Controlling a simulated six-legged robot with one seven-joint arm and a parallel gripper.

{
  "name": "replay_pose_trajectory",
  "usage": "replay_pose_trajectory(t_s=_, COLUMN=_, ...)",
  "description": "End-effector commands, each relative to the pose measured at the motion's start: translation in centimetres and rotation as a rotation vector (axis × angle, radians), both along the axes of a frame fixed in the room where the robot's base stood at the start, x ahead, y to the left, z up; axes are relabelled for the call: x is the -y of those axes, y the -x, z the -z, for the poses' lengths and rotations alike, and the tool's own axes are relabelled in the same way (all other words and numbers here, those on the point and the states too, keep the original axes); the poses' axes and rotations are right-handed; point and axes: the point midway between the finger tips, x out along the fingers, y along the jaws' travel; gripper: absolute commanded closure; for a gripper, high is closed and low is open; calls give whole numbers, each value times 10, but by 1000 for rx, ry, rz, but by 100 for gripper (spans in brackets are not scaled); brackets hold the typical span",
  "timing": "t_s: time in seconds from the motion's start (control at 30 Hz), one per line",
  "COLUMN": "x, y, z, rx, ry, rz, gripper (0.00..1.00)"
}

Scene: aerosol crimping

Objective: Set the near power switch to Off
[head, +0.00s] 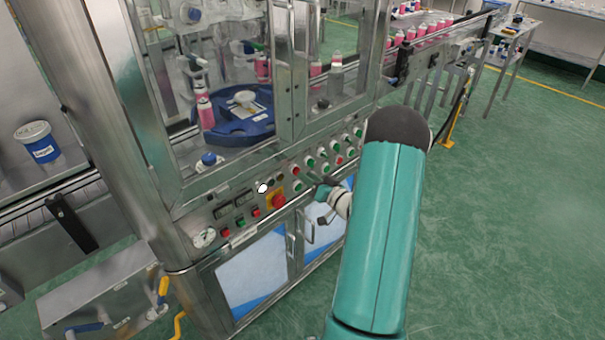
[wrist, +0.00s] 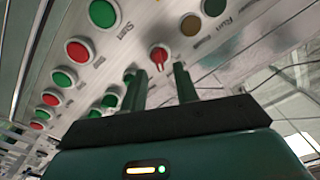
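A red rotary switch (wrist: 158,56) sits on the metal control panel in the wrist view, with its narrow grip pointing down in the picture. I cannot tell its set position, and its label is not readable. My gripper (wrist: 160,74) is open, with its two green fingers apart and nothing held between them. The switch shows just beyond and between the fingertips; I cannot tell whether they touch it. In the head view my gripper (head: 320,187) is at the panel front, small and partly hidden by my arm. I cannot single out this switch there.
Red and green push buttons (wrist: 78,50) line the panel beside the switch. In the head view, a red emergency stop on yellow (head: 276,200) lies left of my gripper. Cabinet door handles (head: 308,228) stick out below. The green floor (head: 490,220) at right is clear.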

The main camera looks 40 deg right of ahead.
Motion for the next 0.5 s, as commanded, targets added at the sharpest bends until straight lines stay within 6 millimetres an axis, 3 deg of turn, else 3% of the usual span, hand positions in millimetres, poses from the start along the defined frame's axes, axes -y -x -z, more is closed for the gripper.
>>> replay_pose_trajectory(t_s=0.2, x=-1, y=-28, z=0, rx=0, ry=0, rz=-2, gripper=70)
replay_pose_trajectory(t_s=0.5, x=-1, y=-32, z=0, rx=0, ry=0, rz=0, gripper=70)
